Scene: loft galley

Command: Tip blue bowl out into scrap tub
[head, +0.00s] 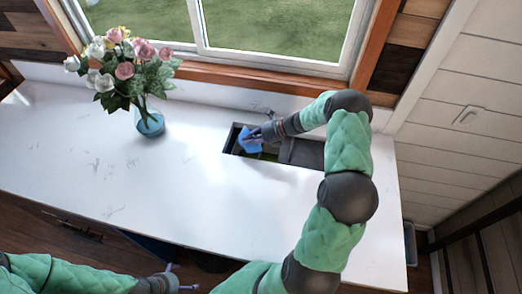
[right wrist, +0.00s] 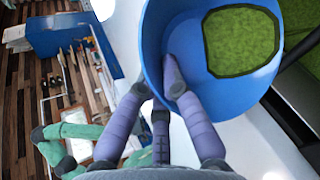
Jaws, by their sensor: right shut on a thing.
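The blue bowl (head: 250,146) is over the left part of the dark recess in the counter in the head view. It is large in the right wrist view (right wrist: 157,40), where a green, dark-edged patch (right wrist: 241,40) shows inside it. My right gripper (head: 262,134) is shut on the bowl's wall, with a finger inside the bowl (right wrist: 172,75). The bowl looks tilted, but its exact angle is hard to tell. A dark-walled tub (head: 231,139) with green at its bottom shows under the bowl, partly hidden. My left gripper (head: 182,279) is low in the head view, fingers apart and empty.
The white counter (head: 170,190) is mostly clear. A blue glass vase (head: 150,124) of pink and white roses stands left of the recess. A window (head: 270,25) is behind. The grey right part of the recess (head: 303,152) is partly behind my right arm.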

